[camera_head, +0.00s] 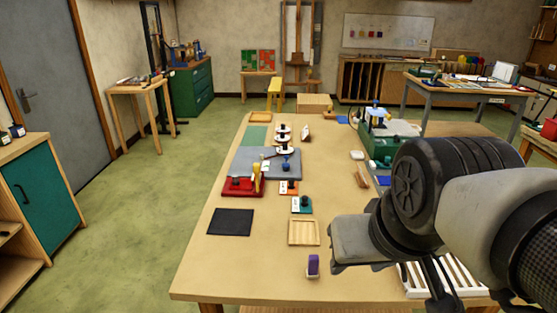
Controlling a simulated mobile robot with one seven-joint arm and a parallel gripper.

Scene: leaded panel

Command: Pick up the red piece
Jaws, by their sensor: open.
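A flat red piece (232,190) lies on the left part of the wooden table, at the front left edge of a grey slab (255,160). A small dark knob and an upright yellow thing (257,177) show at it; I cannot tell whether they are fixed to it. A smaller orange-red piece (289,190) with a dark knob lies to its right. My gripper (440,290) is at the bottom right, open, far from the red piece, pointing down by a white slatted rack (470,272). Its fingertips are partly cut off by the picture edge.
A teal piece (302,209), a black mat (231,222), a shallow wooden tray (303,232) and a purple block (313,266) lie on the near table (240,270). A green machine (383,145) stands at the right. The near left tabletop is clear.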

